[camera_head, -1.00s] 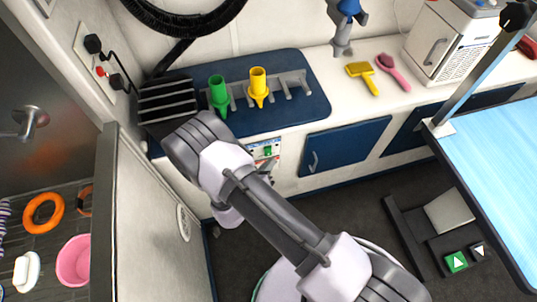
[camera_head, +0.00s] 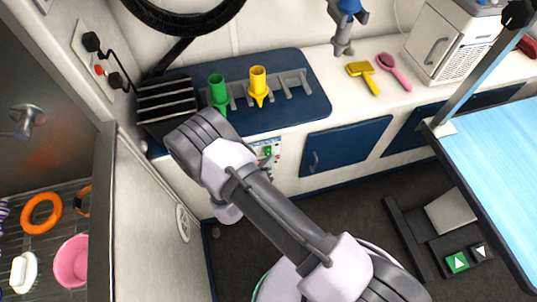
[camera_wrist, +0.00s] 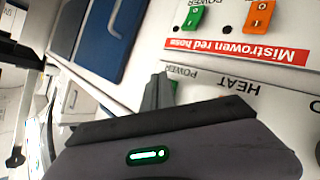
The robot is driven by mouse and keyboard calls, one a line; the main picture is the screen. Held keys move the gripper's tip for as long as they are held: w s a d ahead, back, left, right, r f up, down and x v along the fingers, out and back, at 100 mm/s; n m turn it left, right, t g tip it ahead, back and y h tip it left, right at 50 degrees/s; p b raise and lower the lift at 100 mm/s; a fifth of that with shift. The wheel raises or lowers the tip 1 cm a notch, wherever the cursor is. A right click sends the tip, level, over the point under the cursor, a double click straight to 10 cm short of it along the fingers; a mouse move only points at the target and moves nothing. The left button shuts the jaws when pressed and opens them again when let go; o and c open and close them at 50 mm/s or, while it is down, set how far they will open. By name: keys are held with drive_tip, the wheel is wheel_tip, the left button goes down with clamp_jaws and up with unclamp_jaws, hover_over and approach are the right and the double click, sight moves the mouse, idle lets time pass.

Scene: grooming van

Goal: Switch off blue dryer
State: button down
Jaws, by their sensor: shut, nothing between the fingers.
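A white switch panel (camera_head: 268,150) shows on the cabinet front below the counter, partly hidden by my arm. No label naming a blue dryer is readable. A blue and grey fixture (camera_head: 347,8) is on the wall.
A blue mat (camera_head: 306,112) on the counter bears a rack with a green nozzle (camera_head: 218,92) and a yellow nozzle (camera_head: 258,84). A black ribbed box (camera_head: 165,105) stands left of them. A blue-topped table (camera_head: 500,170) is at right.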

idle(0.5)
drive_tip(key=shift+s+d+r, duration=0.15)
drive_tip(key=shift+s+d, duration=0.05)
drive_tip(key=shift+s, duration=0.45)
drive_tip(key=shift+p, duration=0.3)
drive_tip(key=s, duration=0.1)
drive_tip(key=s+d+p, duration=0.1)
drive_tip(key=s, duration=0.2)
drive_tip(key=shift+s+d+r, duration=0.2)
drive_tip(key=shift+s+r, duration=0.15)
drive_tip(key=shift+r, duration=0.05)
